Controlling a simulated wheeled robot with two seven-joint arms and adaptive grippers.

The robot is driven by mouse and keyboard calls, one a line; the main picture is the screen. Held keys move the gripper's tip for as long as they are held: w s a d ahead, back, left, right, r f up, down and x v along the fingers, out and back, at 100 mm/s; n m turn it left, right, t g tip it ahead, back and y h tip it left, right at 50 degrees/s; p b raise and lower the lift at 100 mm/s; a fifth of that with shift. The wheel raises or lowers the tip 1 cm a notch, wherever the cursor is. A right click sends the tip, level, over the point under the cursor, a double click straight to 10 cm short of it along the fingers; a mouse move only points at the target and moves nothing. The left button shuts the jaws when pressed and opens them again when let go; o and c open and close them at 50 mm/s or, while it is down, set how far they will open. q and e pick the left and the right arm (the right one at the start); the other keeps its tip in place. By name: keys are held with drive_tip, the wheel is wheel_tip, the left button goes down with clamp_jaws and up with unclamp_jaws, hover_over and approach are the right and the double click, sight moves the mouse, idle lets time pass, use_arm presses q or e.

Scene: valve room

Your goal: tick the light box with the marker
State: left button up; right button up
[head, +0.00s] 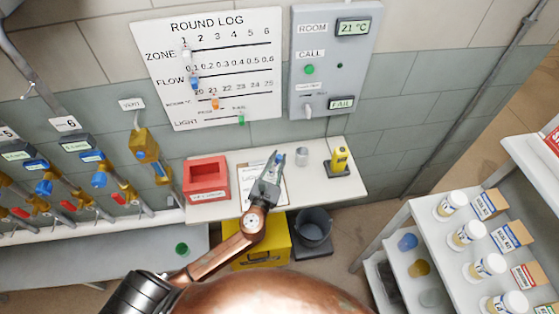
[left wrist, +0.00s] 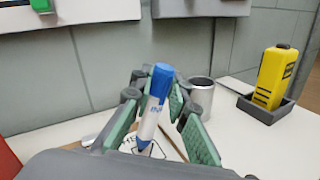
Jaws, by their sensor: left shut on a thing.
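My left gripper (head: 275,162) is over the clipboard on the white bench. In the left wrist view its fingers (left wrist: 165,112) are closed around a white marker with a blue end (left wrist: 154,105), held nearly upright, blue end up. Whether the tip touches the sheet cannot be told. My right gripper is not in view.
A red box (head: 206,192) stands left of the clipboard. A metal cup (head: 302,156) and a yellow device in a dark cradle (head: 340,169) stand to its right. The Round Log board (head: 165,75) and a grey panel (head: 327,75) hang on the wall behind.

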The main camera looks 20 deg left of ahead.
use_arm(q)
drive_tip(key=shift+d+f, duration=0.15)
drive_tip(key=shift+s+d+p, duration=0.1)
drive_tip(key=shift+d+p, duration=0.25)
drive_tip(key=shift+d, duration=0.15)
drive_tip(key=shift+s+a, duration=0.15)
drive_tip(key=shift+s, duration=0.1)
drive_tip(key=shift+s+a, duration=0.1)
drive_tip(key=shift+s, duration=0.1)
idle(0.3)
wheel_tip(320, 180, up, 4)
drive_tip(key=p, duration=0.4)
wheel_tip(320, 180, up, 4)
drive_tip(key=p, duration=0.5)
idle(0.4)
